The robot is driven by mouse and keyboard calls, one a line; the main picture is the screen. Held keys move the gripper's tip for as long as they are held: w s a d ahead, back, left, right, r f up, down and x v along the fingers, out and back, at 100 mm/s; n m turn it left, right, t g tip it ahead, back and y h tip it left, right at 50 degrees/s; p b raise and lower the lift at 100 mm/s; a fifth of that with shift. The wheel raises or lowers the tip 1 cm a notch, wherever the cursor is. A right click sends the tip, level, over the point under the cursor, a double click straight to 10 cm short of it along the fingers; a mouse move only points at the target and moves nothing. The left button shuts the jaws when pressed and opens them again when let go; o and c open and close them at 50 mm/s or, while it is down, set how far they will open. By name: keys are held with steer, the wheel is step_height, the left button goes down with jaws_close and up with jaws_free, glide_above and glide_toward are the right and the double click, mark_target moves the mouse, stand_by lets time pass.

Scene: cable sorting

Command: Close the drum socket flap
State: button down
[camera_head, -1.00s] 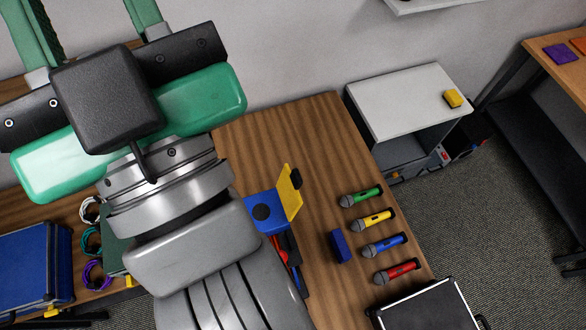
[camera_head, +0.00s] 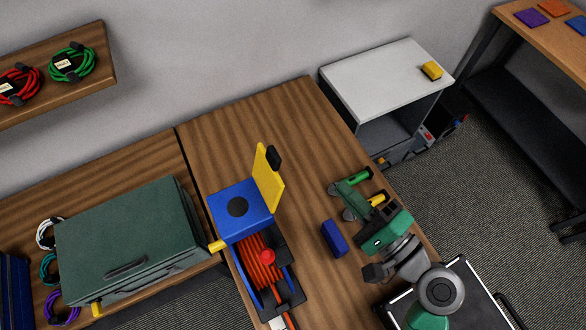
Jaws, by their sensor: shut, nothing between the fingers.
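The drum (camera_head: 282,285) sits on the wooden table, with orange cable wound on it and a blue top box (camera_head: 236,210) bearing a round dark disc. The yellow socket flap (camera_head: 267,182) stands up at the box's right edge, open, with a black piece (camera_head: 274,158) near its top.
A dark blue block (camera_head: 334,238) lies between the drum and my gripper. A green case (camera_head: 130,240) stands left of the drum. A black-topped case (camera_head: 470,300) is at the lower right. The table (camera_head: 295,115) behind the flap is clear.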

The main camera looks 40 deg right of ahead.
mark_target(269, 175)
steer(key=w+a+r+p, duration=0.1)
steer(key=w+a+p, duration=0.2)
steer(key=w, duration=0.7)
steer(key=shift+w+a+r+p, duration=0.3)
steer(key=shift+a+r+p, duration=0.1)
steer(key=shift+a, duration=0.4)
